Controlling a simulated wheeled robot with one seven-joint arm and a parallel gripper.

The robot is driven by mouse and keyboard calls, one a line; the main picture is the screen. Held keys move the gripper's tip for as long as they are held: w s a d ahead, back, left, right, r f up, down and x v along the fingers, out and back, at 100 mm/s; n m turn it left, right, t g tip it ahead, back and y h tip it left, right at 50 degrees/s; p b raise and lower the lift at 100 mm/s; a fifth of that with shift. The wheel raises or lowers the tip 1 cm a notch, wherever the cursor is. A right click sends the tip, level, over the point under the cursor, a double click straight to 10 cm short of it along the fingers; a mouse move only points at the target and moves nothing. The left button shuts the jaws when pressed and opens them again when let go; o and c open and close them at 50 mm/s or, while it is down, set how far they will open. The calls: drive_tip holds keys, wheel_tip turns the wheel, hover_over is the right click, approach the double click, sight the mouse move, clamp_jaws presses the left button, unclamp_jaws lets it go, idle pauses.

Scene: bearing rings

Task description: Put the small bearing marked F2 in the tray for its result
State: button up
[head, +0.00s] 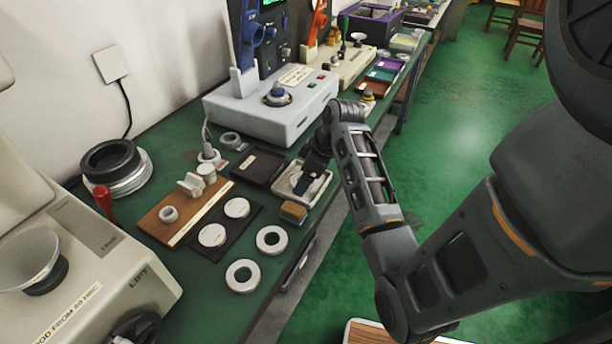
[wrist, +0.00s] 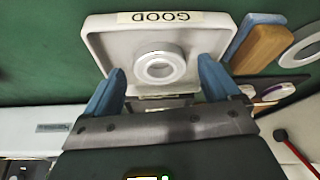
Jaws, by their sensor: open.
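A small pale bearing ring (wrist: 181,67) lies flat in the white tray marked GOOD (wrist: 103,42) in the wrist view. I cannot read any F2 mark on it. My gripper (wrist: 160,84) is open, its two blue fingers at either side of the tray's near part, with a gap between each finger and the ring. In the head view my gripper (head: 302,184) is over the same white tray (head: 322,186), and the arm hides the ring there. A dark tray (head: 258,178) stands just left of it; its label is too small to read.
Two larger white rings (head: 283,240) lie on the green bench (head: 205,290) by a brown-and-blue block (head: 293,212). A dark mat with two white discs (head: 212,235) and a wooden board (head: 160,232) lie left. A grey test device (head: 270,122) stands behind.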

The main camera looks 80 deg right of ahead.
drive_tip(key=v, duration=1.1)
drive_tip(key=shift+m+t+h, duration=0.6)
drive_tip(key=shift+t+h, duration=0.2)
drive_tip(key=w+a+f, duration=0.1)
drive_tip(key=a+f, duration=0.1)
drive_tip(key=a, duration=0.2)
drive_tip(key=w+a+f, duration=0.2)
drive_tip(key=a, duration=0.2)
drive_tip(key=w+a+f+p, duration=0.1)
drive_tip(key=a+f, duration=0.1)
drive_tip(key=a, duration=0.2)
drive_tip(key=shift+w+a+f, duration=0.15)
drive_tip(key=shift+w+f, duration=0.25)
drive_tip(key=shift+t+h, duration=0.5)
drive_tip(key=shift+t, duration=0.4)
drive_tip(key=a, duration=0.3)
drive_tip(key=s+a+f, duration=0.1)
drive_tip(key=a, duration=0.5)
drive_tip(key=shift+s+a+f, duration=0.15)
drive_tip(key=shift+s+a, duration=0.25)
drive_tip(key=s+a+r+n+t+y, duration=0.1)
drive_tip(key=s+a+r+t+y, duration=0.1)
drive_tip(key=s+a+r+t, duration=0.5)
drive_tip(key=s+a+r, duration=0.6)
drive_tip(key=s+r, duration=0.1)
drive_tip(key=r, duration=0.1)
drive_tip(key=shift+a+n+y, duration=0.2)
drive_tip(key=shift+n+y, duration=0.1)
drive_tip(key=shift+y, duration=0.1)
